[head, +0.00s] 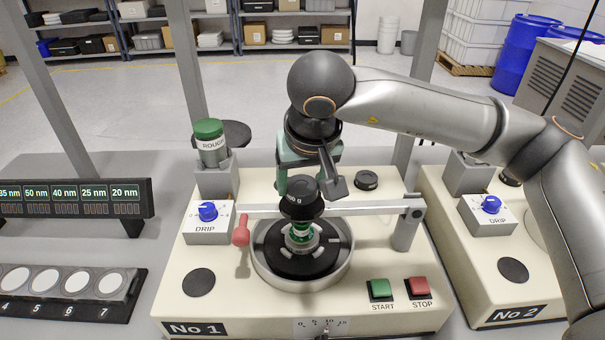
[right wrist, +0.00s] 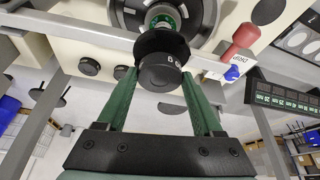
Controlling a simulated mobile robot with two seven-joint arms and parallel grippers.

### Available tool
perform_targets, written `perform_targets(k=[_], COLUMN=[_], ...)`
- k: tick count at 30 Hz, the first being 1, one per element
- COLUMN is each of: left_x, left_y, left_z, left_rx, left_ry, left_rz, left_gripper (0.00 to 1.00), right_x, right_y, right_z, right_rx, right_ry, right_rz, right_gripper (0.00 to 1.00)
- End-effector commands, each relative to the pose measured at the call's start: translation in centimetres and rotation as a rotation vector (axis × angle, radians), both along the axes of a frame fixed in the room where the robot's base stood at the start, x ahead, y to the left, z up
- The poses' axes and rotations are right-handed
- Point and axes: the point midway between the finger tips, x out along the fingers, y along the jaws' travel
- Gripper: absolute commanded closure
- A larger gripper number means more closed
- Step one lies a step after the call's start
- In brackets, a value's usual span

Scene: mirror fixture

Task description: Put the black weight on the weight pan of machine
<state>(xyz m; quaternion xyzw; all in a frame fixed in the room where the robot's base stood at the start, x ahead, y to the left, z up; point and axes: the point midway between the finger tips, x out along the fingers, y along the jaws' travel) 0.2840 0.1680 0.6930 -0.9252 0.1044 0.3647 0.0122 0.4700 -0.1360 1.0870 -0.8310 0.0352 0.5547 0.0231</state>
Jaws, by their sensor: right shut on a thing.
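The black weight (head: 302,203), with partly readable white lettering, is between the green fingers of my right gripper (head: 300,187), which is shut on it. The weight is upright, directly above the green and silver holder (head: 301,236) in the bowl of machine No 1 (head: 222,297). In the right wrist view the weight (right wrist: 164,72) sits between the two fingertips (right wrist: 159,78), with the holder (right wrist: 162,18) beyond it. I cannot tell whether the weight touches anything below. My left gripper is not in view.
A metal swing arm (head: 355,208) with a red knob (head: 241,232) crosses the bowl (head: 263,275). A green-capped bottle (head: 210,143) stands at the back left. Green START (head: 380,289) and red STOP (head: 418,287) buttons are at the front right. Machine No 2 (head: 500,285) is to the right.

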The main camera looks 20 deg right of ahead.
Motion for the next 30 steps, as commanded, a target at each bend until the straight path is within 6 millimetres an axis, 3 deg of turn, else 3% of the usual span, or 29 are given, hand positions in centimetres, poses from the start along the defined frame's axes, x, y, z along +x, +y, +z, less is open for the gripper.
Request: perform_targets(k=[24, 25, 30], left_x=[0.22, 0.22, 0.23], left_y=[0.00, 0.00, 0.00], left_z=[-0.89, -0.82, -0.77], left_rx=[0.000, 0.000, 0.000], left_ry=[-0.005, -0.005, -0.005], left_rz=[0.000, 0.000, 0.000], left_gripper=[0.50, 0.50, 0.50], right_x=[0.05, 0.05, 0.03], right_y=[0.02, 0.03, 0.03], right_z=[-1.27, -1.18, -1.17], right_rx=[0.002, 0.002, 0.002], right_ry=[-0.004, -0.004, -0.003], right_rz=[0.000, 0.000, 0.000], right_gripper=[1.00, 0.30, 0.11])
